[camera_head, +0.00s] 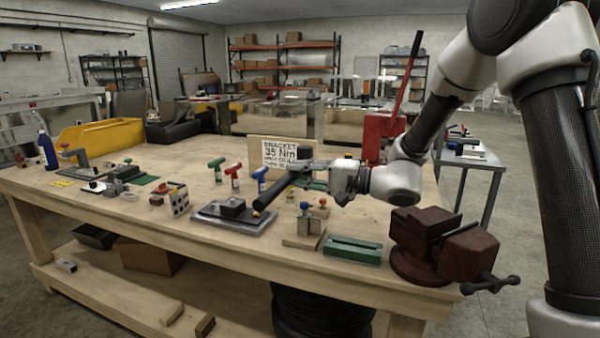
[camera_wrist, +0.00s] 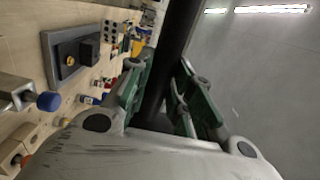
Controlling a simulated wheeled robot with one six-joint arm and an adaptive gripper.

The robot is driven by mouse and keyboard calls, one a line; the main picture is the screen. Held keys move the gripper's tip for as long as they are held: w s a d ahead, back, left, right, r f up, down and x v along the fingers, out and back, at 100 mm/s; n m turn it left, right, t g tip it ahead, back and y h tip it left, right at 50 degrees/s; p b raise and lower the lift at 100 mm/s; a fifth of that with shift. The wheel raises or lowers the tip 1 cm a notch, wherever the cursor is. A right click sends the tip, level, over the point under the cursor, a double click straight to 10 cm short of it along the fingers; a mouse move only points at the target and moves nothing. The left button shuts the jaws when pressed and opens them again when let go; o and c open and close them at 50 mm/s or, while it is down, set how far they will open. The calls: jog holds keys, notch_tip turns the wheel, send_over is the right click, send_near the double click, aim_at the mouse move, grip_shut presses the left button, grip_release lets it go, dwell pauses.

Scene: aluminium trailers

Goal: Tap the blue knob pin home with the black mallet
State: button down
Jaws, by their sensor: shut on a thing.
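The black mallet (camera_head: 274,192) is in my gripper (camera_head: 308,168), which is shut on it. In the head view its dark cylindrical part slants down to the left above the bench. In the wrist view the mallet (camera_wrist: 176,45) runs as a dark bar between the green-padded fingers of my gripper (camera_wrist: 162,75). The blue knob pin (camera_head: 304,206) stands at a small metal block on a wooden base (camera_head: 302,241), in front of my gripper and below it. It also shows in the wrist view (camera_wrist: 48,101), left of the fingers and apart from the mallet. How deep the pin sits cannot be told.
A red-knobbed pin (camera_head: 322,202) stands beside the blue one. A dark plate with a black block (camera_head: 232,209) lies to the left. A green block (camera_head: 353,250) and dark red vise (camera_head: 440,245) are to the right. A bracket sign (camera_head: 277,150) stands behind.

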jog(key=shift+s, duration=0.15)
jog(key=shift+s+f, duration=0.1)
jog(key=shift+f, duration=2.4)
notch_tip(320, 180, down, 5)
jog(key=shift+s+r, duration=0.15)
jog(key=shift+r, duration=2.3)
